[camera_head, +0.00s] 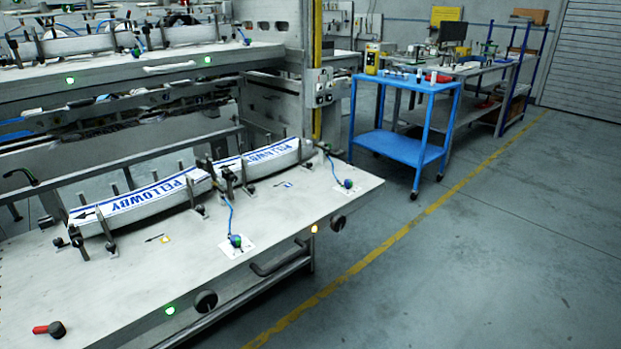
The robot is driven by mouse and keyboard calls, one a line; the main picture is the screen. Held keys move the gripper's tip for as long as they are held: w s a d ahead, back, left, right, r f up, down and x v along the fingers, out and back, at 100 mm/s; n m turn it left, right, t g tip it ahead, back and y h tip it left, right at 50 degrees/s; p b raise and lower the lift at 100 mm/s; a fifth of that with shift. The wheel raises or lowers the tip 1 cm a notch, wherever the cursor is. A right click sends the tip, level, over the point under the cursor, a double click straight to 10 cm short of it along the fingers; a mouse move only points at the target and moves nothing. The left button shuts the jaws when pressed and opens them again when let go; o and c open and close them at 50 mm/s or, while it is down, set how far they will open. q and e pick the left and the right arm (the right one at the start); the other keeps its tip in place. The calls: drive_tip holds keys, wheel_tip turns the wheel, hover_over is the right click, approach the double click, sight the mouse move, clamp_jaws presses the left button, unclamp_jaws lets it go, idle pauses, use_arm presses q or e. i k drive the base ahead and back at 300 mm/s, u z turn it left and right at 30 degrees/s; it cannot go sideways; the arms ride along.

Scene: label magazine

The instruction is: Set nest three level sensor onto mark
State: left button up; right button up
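Two label stacks lie in nests on the near grey metal table, the left stack (145,200) and the right stack (262,160), both printed in blue lettering. A blue and green sensor head (236,240) on a blue cable rests at a white plate (248,249) in front of the nests. A second such sensor head (348,184) is at another white plate (341,190) to the right. A small yellow mark (165,240) and a small blue-and-white mark (288,184) show on the table. I cannot tell which nest is number three. Neither gripper is in view.
An amber lamp (314,229) and a green lamp (170,310) light the table's front edge, beside black knobs. A red-handled part (47,329) lies at the near left. An upper shelf (150,70) holds similar nests. A blue cart (400,148) stands behind; the right floor is clear.

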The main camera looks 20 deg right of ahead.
sight(225, 175)
drive_tip(key=z, duration=0.55)
drive_tip(key=k, duration=0.8)
drive_tip(key=z, duration=0.75)
drive_tip(key=i, duration=1.3)
drive_tip(key=u, duration=1.45)
drive_tip(key=i, duration=0.6)
drive_tip(key=u, duration=0.65)
